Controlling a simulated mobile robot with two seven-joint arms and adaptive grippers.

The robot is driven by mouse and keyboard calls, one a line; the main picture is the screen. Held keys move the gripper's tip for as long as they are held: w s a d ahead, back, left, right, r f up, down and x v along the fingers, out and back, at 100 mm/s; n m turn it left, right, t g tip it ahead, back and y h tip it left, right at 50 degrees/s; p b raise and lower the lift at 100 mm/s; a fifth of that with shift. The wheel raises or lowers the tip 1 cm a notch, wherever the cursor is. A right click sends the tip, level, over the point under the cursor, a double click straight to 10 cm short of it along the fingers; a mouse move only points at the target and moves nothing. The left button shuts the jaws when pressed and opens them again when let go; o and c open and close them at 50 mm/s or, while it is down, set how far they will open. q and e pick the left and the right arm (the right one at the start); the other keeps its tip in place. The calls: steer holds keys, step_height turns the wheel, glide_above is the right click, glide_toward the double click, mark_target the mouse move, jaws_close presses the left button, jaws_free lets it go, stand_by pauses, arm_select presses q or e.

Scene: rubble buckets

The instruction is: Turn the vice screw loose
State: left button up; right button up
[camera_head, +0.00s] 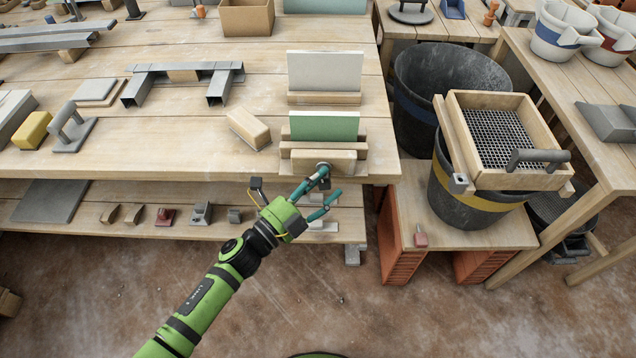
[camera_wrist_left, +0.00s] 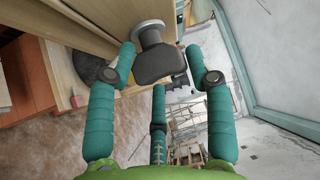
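The vice is at the front edge of the workbench in the head view, with a wooden front jaw (camera_head: 300,163) and a green board (camera_head: 323,126) upright behind it. The vice screw shows in the left wrist view as a dark grey handle (camera_wrist_left: 160,66) on a round metal collar (camera_wrist_left: 148,30). My left gripper (camera_head: 325,182) is in front of the jaw. In the wrist view its teal fingers (camera_wrist_left: 160,58) stand open, one on each side of the handle, seemingly with small gaps. A third finger is below. My right gripper is not in view.
A pale board (camera_head: 325,70) stands in a wooden holder behind the vice. A loose wooden block (camera_head: 249,128) lies to its left. A lower shelf (camera_head: 80,212) holds small blocks and tools. At right, a sieve (camera_head: 500,139) rests on a black bucket (camera_head: 465,208). The floor in front is clear.

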arm_select(q)
steer(key=shift+r, duration=0.1)
stand_by(0.3)
steer(key=shift+a, duration=0.2)
steer(key=v, duration=1.1)
steer(key=shift+s+a, duration=0.2)
steer(key=shift+s, duration=0.15)
steer(key=shift+c, duration=0.3)
stand_by(1.0)
